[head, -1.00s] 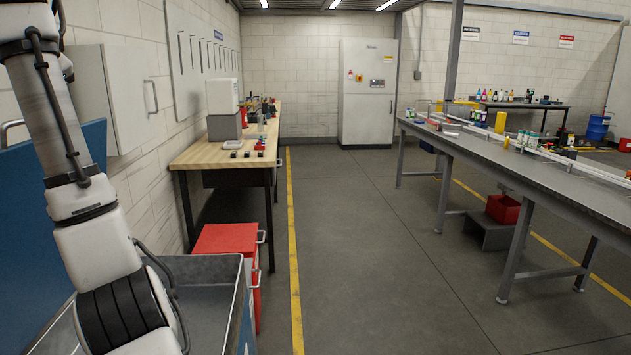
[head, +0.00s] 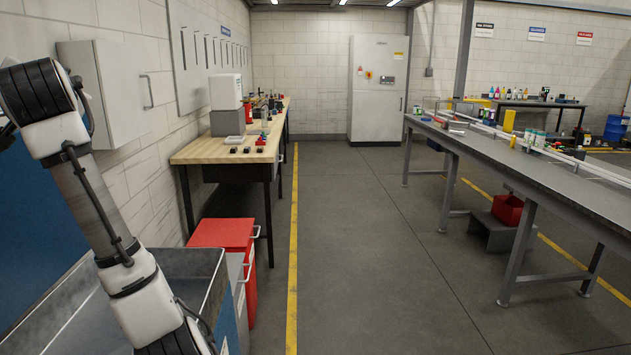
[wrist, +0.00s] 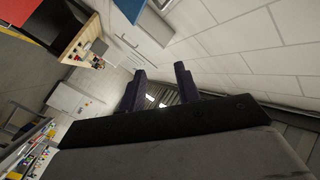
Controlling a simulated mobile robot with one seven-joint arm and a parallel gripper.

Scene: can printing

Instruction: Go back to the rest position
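My arm (head: 95,205) shows at the left of the head view, bent, with a dark-banded joint at the upper left. My gripper (wrist: 160,72) is out of the head view but shows in the wrist view. Its two dark fingers stand well apart with nothing between them, so it is open and empty. The wrist view is tilted, with white block wall and ceiling lights behind the fingers. No object is near the fingertips.
A grey metal bin (head: 195,272) and a red cabinet (head: 222,234) stand close by my arm. A wooden workbench (head: 213,150) and a wall cabinet (head: 122,92) are on the left, a long grey table (head: 560,180) on the right. The floor between (head: 370,240) is clear.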

